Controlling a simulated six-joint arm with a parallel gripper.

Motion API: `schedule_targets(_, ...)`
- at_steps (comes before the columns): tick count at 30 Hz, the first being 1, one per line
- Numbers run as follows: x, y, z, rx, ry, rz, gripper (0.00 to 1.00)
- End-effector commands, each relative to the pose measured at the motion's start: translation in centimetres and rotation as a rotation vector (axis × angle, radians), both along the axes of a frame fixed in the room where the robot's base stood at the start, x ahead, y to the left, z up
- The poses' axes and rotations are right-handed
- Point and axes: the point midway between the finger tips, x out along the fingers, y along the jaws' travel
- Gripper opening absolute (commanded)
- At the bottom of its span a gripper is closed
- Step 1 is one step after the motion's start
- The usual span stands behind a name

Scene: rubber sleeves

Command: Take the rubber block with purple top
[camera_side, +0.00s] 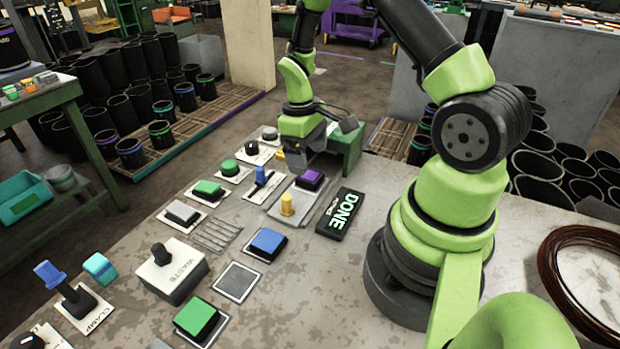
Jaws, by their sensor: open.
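The rubber block with purple top (310,179) is a low dark block with a flat purple face. It sits at the far end of a grey plate on the table, behind a yellow peg (287,205). My gripper (299,164) is open and points down just behind and slightly left of the purple block in the picture. Its fingertips are small and partly dark here, so I cannot tell how high they are above the table. I see nothing held between them.
Near the plate are a black DONE sign (341,214), a blue block (267,243), green blocks (207,189) and a blue lever (261,176). A green stand (347,147) is right of my gripper.

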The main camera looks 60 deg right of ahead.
Motion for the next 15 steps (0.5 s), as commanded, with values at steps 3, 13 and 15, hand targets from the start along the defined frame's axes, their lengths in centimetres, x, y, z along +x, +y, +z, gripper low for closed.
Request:
schedule_targets(3, -0.3, 0.3, -1.9, 0.003, 0.006, 0.001, 0.81)
schedule_targets(13, -0.6, 0.3, -4.7, 0.002, 0.000, 0.000, 0.81)
schedule_targets(15, -0.6, 0.3, -4.6, 0.002, -0.001, 0.000, 0.81)
